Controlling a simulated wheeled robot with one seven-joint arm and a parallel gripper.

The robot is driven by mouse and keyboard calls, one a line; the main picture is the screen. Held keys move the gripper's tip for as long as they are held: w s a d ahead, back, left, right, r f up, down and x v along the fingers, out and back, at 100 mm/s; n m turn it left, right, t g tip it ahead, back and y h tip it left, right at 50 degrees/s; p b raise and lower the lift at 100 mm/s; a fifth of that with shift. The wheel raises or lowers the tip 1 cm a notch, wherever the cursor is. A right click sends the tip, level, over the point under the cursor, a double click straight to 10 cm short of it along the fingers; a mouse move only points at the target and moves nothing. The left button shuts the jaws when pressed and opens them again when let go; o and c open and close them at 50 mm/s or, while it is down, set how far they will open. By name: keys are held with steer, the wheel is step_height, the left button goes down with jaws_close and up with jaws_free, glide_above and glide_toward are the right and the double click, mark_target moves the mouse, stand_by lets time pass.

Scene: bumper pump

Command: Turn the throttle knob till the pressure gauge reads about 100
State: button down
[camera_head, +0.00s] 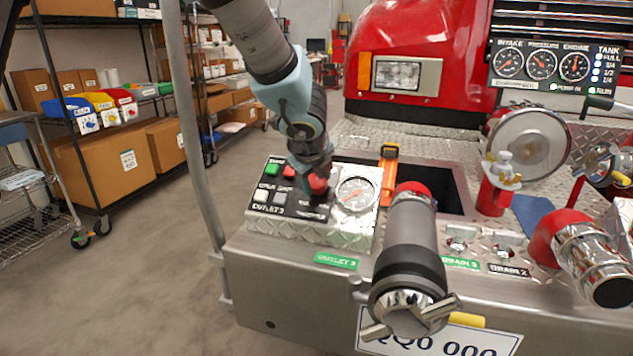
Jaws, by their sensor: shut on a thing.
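The red throttle knob (318,184) is on the small metal control box (290,229) on the bumper, mostly covered by my gripper (317,191). My gripper reaches down from above and is shut on it. A round white-faced gauge (356,194) sits just right of the knob on the same box; its needle is too small to read. The upper right panel holds a pressure gauge (541,65) between the intake and engine gauges; its value cannot be read for sure either.
Green, red and white buttons (271,170) lie left of the knob. A large dark hose nozzle (411,250) stands right of the box, with an orange-handled tool (388,170) behind it. A grey pole (197,130) rises at left. Shelves with boxes stand beyond open floor.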

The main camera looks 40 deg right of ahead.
steer(key=shift+f+m, duration=0.1)
steer(key=shift+m, duration=0.3)
steer(key=shift+c, duration=1.4)
jaws_free()
steer(key=shift+r, duration=0.2)
steer(key=shift+s+a+r, duration=0.15)
steer(key=shift+a+r, duration=0.05)
steer(key=shift+r, duration=0.1)
steer(key=p+v, duration=0.3)
steer(key=v, duration=0.7)
steer(key=shift+f, duration=0.1)
